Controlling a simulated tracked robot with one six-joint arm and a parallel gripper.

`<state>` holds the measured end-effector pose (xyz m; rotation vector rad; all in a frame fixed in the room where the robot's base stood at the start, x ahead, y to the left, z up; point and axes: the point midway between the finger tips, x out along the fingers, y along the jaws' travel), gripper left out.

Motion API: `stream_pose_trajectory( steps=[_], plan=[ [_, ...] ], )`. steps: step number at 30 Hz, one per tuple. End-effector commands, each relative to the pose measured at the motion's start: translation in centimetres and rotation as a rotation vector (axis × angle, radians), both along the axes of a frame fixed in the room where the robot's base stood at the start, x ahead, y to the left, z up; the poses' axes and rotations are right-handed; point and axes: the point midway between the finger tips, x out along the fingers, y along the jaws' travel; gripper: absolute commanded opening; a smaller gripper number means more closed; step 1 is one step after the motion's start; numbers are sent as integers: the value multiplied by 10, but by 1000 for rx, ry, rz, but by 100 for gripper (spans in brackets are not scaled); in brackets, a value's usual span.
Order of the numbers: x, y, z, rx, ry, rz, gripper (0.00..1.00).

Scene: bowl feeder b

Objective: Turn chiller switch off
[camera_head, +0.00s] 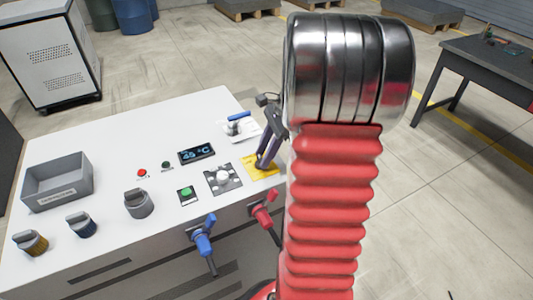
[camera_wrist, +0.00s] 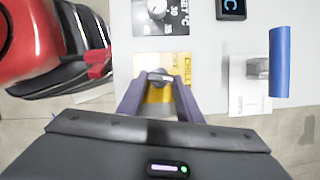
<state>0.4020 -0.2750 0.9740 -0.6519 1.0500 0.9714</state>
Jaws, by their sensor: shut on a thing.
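The chiller switch (camera_wrist: 160,75) sits on a yellow label (camera_wrist: 184,66) on the white panel top (camera_head: 110,150). The label's partly hidden print begins "CHILL" in the wrist view. My gripper (camera_wrist: 160,82) is shut on the switch, its two dark fingers on either side of it. In the head view my gripper (camera_head: 262,165) reaches down to the yellow label (camera_head: 250,167), and the fingers hide the switch there. I cannot tell the switch's position.
Beside the label are a temperature dial (camera_head: 222,178), a display (camera_head: 196,153) reading about 25 °C and a blue-handled lever (camera_head: 239,116). Red (camera_head: 263,214) and blue (camera_head: 203,240) valve handles stick out at the panel's front. A grey bin (camera_head: 57,182) stands at left.

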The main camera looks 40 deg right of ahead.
Motion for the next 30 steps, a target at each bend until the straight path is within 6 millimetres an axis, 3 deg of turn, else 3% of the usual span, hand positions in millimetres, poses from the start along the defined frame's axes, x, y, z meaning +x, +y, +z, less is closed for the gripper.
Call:
stream_pose_trajectory(
  steps=[21,30],
  plan=[
    [8,3,0,10,1,677,10],
    [9,3,-1,11,1,887,10]
  ],
)
